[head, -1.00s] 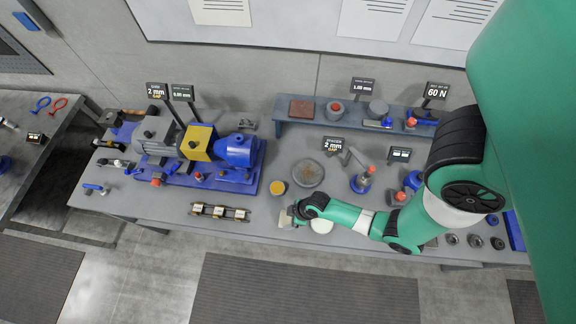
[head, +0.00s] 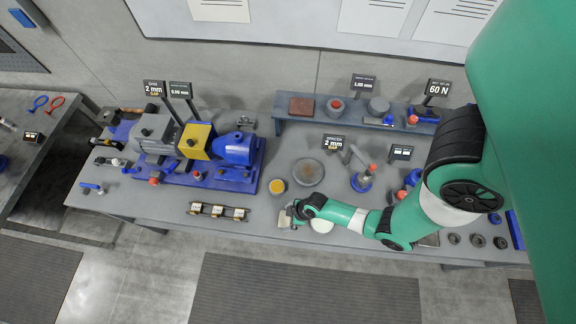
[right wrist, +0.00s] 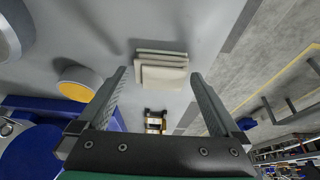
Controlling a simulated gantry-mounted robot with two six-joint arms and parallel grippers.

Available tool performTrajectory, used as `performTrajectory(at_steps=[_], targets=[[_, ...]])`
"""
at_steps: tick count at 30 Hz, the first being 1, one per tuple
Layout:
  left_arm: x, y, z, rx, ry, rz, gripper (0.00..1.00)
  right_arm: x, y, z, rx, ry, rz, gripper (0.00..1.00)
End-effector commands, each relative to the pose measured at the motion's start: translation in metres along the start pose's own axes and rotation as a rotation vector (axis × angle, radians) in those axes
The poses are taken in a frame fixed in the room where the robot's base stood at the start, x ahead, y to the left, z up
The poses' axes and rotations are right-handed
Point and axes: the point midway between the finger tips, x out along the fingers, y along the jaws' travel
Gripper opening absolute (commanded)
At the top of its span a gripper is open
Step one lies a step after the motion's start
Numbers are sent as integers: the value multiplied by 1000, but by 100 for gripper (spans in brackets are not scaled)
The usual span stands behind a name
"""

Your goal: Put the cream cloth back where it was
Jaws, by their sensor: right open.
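The cream cloth (right wrist: 163,72) is a small folded, layered pad on the grey bench, seen in the right wrist view between and just beyond my right gripper's fingertips. In the head view the cloth (head: 286,217) shows as a pale patch at the tip of my right gripper (head: 292,213), near the bench's front edge. The right gripper (right wrist: 158,74) is open, with a finger on either side of the cloth. Whether a finger touches it I cannot tell. My left gripper is not in view.
A yellow-topped round cup (head: 277,187) and a grey round dish (head: 308,172) stand behind the gripper. A rail with brass-coloured pieces (head: 218,211) lies to the left. The blue-based pump unit (head: 200,160) is farther left. A round white item (head: 321,226) lies beside the right arm.

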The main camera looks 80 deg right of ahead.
Motion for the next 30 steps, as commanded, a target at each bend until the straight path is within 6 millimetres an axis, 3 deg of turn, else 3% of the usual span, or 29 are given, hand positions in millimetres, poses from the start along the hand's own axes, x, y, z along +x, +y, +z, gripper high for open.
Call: performTrajectory(at_steps=[5, 17, 21, 30], targets=[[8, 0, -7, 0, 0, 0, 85, -19, 0, -2, 2, 1, 1, 100], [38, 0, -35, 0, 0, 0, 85, -114, 0, -3, 4, 0, 0, 100], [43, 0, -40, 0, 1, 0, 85, -123, 0, -2, 2, 0, 0, 100], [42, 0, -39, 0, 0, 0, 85, -122, 0, 0, 0, 0, 0, 100]])
